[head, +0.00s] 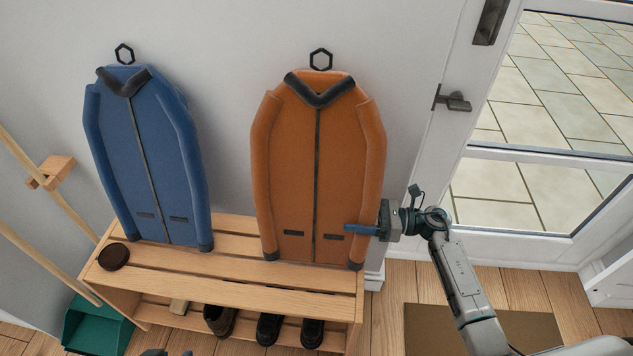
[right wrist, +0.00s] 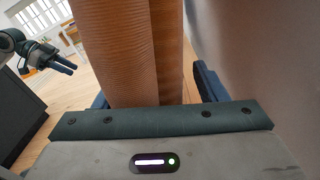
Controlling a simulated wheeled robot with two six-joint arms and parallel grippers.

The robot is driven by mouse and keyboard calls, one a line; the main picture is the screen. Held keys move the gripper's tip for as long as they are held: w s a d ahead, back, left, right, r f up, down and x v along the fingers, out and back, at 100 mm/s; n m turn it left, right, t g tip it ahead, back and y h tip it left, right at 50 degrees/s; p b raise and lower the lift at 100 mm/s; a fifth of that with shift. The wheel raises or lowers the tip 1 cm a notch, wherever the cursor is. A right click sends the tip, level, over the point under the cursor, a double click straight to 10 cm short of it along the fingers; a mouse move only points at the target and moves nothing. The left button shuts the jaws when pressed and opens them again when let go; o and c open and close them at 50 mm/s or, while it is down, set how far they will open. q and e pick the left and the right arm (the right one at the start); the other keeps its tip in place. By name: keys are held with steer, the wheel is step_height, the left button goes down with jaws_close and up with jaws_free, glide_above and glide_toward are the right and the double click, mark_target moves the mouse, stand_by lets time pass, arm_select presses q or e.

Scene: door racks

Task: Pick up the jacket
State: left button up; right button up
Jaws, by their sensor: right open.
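An orange jacket (head: 288,160) with a dark collar hangs upright on the wall below a black hexagonal loop (head: 321,59). A blue jacket (head: 158,150) hangs to its left. My right gripper (head: 360,229) is at the orange jacket's lower right sleeve. In the right wrist view, its blue fingers stand open on either side of the ribbed orange sleeve (right wrist: 130,50); contact cannot be told. My left gripper (right wrist: 60,62) shows at the left of the right wrist view, away from the jacket; its opening is unclear.
A slatted wooden bench (head: 190,262) stands under the jackets, with dark shoes (head: 269,328) on its lower shelf and a round brown item (head: 114,257) on top. A glazed door with a handle (head: 455,101) is at right.

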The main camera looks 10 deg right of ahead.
steer(key=x, duration=0.2)
steer(key=shift+a, duration=0.4)
steer(key=shift+r, duration=0.1)
steer(key=c, duration=1.4)
steer(key=shift+o, duration=0.2)
